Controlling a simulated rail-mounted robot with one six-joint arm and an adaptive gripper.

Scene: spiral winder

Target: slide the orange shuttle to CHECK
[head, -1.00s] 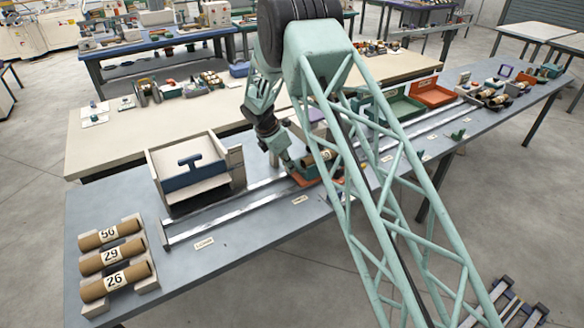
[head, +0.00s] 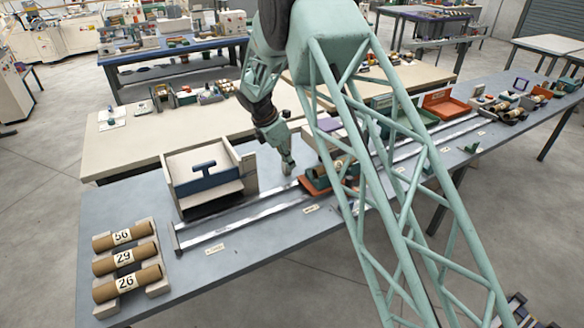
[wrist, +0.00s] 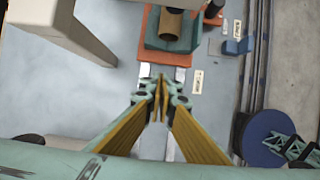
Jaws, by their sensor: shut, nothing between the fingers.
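The orange shuttle (head: 309,187) sits on the pair of pale rails (head: 262,210) along the grey table. It carries a teal cradle with a brown tube (head: 342,166), and my arm's truss hides part of it in the head view. In the wrist view the shuttle (wrist: 181,60) is just beyond my fingertips, with the cradle and tube on top. My gripper (head: 288,170) is shut and empty, pointing down over the rails just left of the shuttle. In the wrist view its fingertips (wrist: 160,80) meet over the rails, apart from the shuttle. The station labels (wrist: 198,82) are too small to read.
A beige bin with a blue handle (head: 205,168) stands behind the rails at left. Tubes marked 56, 29 and 26 (head: 126,281) lie in a rack at front left. Green (head: 412,112) and orange (head: 444,105) trays stand farther right. The rails' left end is clear.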

